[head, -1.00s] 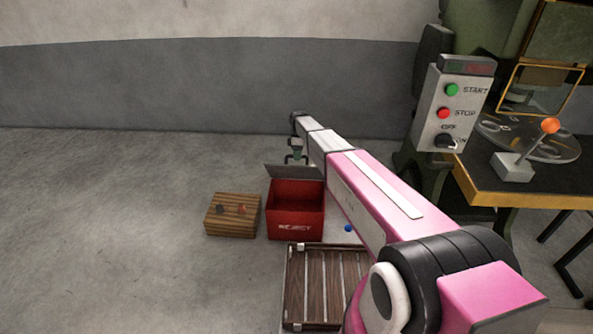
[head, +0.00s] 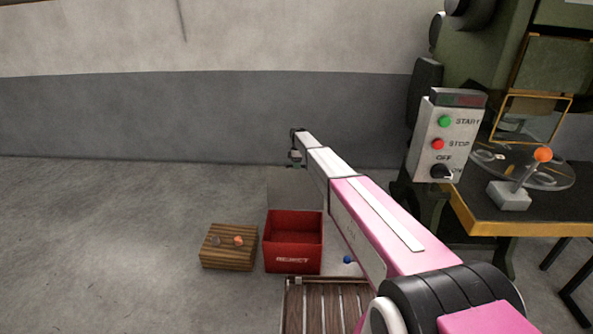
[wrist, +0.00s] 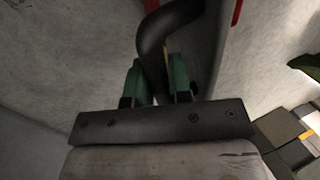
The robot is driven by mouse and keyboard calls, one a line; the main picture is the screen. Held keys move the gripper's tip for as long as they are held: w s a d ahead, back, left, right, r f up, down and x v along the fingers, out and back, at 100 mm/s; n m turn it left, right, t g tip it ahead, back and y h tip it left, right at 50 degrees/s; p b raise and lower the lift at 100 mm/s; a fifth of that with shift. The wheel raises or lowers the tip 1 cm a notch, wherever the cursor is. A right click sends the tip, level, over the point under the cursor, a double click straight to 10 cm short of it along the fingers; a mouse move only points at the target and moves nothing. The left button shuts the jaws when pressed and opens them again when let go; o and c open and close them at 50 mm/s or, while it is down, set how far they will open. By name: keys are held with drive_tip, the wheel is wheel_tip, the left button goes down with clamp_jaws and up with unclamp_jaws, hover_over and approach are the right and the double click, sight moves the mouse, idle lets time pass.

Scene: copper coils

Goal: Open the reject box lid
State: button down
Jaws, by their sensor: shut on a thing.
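The red reject box (head: 293,262) stands open on the floor, its red inside showing. Its grey lid (head: 290,187) stands up behind the opening at the back edge. My gripper (head: 295,157) is at the lid's top edge, partly hidden by my arm. In the wrist view its green fingers (wrist: 158,80) are closed on a dark curved handle (wrist: 170,22). A thin red edge shows at the top of that view.
A wooden block (head: 229,250) with small knobs sits left of the box. A slatted wooden crate (head: 325,300) lies in front, and a small blue ball (head: 348,259) is to the right. A control panel (head: 447,135) and machine table stand at right. Floor at left is clear.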

drive_tip(key=shift+w+a+f, duration=0.1)
drive_tip(key=shift+w, duration=0.3)
drive_tip(key=c, duration=1.1)
unclamp_jaws()
drive_tip(key=shift+o, duration=0.2)
drive_tip(key=v, duration=1.1)
drive_tip(key=shift+s, duration=0.1)
